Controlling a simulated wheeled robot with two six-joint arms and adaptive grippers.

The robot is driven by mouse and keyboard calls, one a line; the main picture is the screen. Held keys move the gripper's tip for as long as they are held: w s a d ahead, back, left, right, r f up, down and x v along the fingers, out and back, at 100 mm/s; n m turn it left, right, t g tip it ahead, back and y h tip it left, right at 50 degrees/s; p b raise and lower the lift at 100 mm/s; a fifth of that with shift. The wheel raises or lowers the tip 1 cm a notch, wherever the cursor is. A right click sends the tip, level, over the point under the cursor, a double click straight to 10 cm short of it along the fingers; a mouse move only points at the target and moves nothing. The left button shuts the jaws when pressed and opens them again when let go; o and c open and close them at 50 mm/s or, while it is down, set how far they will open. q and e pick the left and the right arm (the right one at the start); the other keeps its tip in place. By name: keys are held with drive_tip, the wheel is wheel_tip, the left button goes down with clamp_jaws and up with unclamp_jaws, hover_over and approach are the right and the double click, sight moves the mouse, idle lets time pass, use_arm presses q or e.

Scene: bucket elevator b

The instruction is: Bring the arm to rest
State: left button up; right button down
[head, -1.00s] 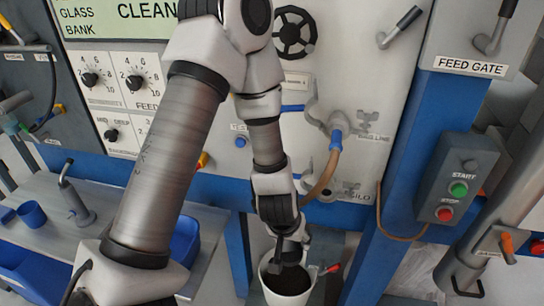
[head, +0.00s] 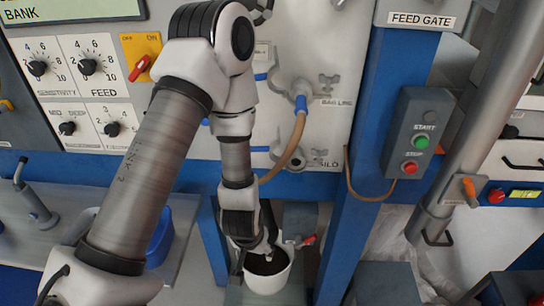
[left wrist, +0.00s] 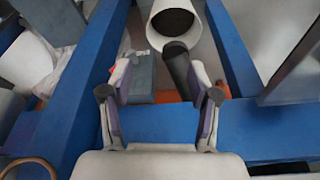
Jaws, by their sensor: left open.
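My left arm reaches in from the left in the head view. My left gripper (head: 256,246) points down at the rim of a white bucket (head: 270,281) with a dark inside. In the left wrist view my left gripper (left wrist: 160,74) has its two fingers spread apart. A dark rounded bar (left wrist: 178,68) shows near the right finger, and I cannot tell whether they touch. The white bucket (left wrist: 155,30) lies beyond the fingertips in that view. My right gripper is not in view.
A blue post (head: 350,215) stands right of the bucket and carries a START/STOP box (head: 419,145). A hose (head: 293,148) and valves are close to my forearm. A control panel (head: 90,95) stands behind the arm. A blue bin (head: 160,240) sits on the left bench.

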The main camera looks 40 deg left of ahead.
use_arm(q)
drive_tip(key=s+d+f+m+g+h, duration=0.1)
drive_tip(key=s+d+f+m+g, duration=0.1)
drive_tip(key=s+f, duration=1)
drive_tip(key=shift+s+d+m+g, duration=0.4)
drive_tip(key=shift+s+d+m, duration=0.3)
drive_tip(key=shift+d, duration=0.7)
